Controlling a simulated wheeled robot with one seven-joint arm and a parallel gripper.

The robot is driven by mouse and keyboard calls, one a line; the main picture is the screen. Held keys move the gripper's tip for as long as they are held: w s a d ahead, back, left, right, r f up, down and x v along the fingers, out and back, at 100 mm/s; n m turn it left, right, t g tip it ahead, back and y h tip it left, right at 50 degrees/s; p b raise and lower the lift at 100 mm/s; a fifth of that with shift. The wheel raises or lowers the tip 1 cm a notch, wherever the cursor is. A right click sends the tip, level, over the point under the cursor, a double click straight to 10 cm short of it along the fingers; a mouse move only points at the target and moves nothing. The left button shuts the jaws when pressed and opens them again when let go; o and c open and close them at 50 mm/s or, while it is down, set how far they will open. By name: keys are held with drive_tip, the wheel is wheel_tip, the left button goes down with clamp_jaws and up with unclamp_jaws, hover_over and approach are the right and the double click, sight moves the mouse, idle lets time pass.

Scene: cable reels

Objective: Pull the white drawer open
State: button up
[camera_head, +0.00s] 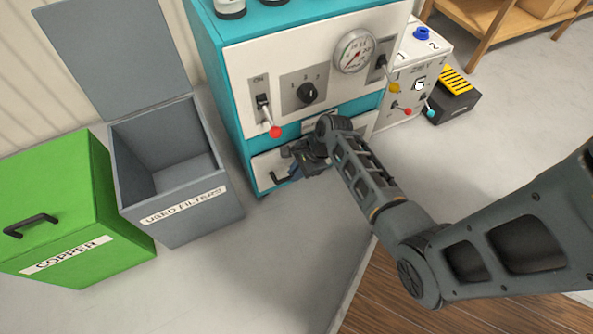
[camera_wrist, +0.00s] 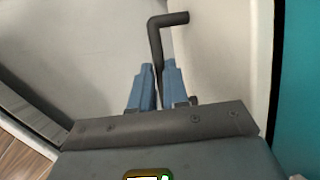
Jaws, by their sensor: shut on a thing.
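The white drawer (camera_head: 262,167) is low in the front of the teal cabinet (camera_head: 208,62). Its dark bar handle (camera_head: 279,178) sticks out to the left of my gripper (camera_head: 296,170). In the wrist view the bent handle (camera_wrist: 156,36) runs down between the two blue fingers of my gripper (camera_wrist: 158,76), which are shut on it. My arm and gripper hide the right part of the drawer in the head view. I cannot tell whether the drawer stands slightly out.
A grey bin labelled USED FILTERS (camera_head: 190,208), lid up, stands close left of the cabinet. A green COPPER bin (camera_head: 55,205) is beyond it. A red-tipped lever (camera_head: 270,122) projects above the drawer. The grey floor (camera_head: 270,270) in front is clear.

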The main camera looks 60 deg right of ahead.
clamp_jaws()
drive_tip(key=shift+s, duration=0.1)
drive_tip(key=s+a+p, duration=0.6)
drive_tip(key=s, duration=0.2)
drive_tip(key=s+a+p, duration=0.5)
drive_tip(key=s+p, duration=0.1)
drive_tip(key=s, duration=0.3)
drive_tip(key=shift+a, duration=0.35)
drive_tip(key=o, duration=0.6)
unclamp_jaws()
